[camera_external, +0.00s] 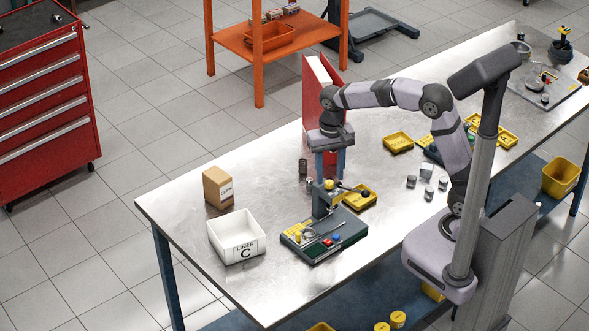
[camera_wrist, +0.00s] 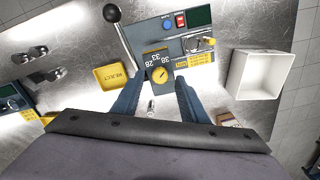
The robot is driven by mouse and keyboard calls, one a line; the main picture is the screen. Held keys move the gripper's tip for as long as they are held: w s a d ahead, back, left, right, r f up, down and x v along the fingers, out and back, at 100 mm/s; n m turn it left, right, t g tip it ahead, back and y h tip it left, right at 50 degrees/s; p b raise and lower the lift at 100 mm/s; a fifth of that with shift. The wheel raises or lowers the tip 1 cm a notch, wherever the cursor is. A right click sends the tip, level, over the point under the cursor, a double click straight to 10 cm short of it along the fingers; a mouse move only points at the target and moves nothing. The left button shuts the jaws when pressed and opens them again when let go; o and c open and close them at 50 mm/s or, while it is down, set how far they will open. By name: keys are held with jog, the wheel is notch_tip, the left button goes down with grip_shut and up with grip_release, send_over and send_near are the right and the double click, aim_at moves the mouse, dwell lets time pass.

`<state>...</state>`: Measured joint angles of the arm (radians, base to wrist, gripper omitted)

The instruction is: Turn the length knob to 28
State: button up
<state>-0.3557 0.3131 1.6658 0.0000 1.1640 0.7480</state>
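The length knob (camera_wrist: 160,75) is a round yellow dial with a dark pointer mark, on a grey bench device (camera_wrist: 152,48). In the wrist view the numbers 28, 33 and 38 are printed around it; which one the pointer meets is too small to tell. The knob (camera_external: 329,184) also shows in the external view on top of the device's post. My gripper (camera_wrist: 157,82) points down at the device, its blue fingers apart on either side of the knob in the picture. In the external view my gripper (camera_external: 330,173) is just above the knob, with nothing between the fingers; contact cannot be told.
A black-balled lever (camera_wrist: 112,14) sticks out beside the knob. A yellow reject tray (camera_wrist: 114,77) and a white liner bin (camera_external: 237,237) flank the device. A cardboard box (camera_external: 218,188) and red binder (camera_external: 317,85) stand on the table.

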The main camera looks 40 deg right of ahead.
jog(key=shift+f, duration=1)
grip_shut()
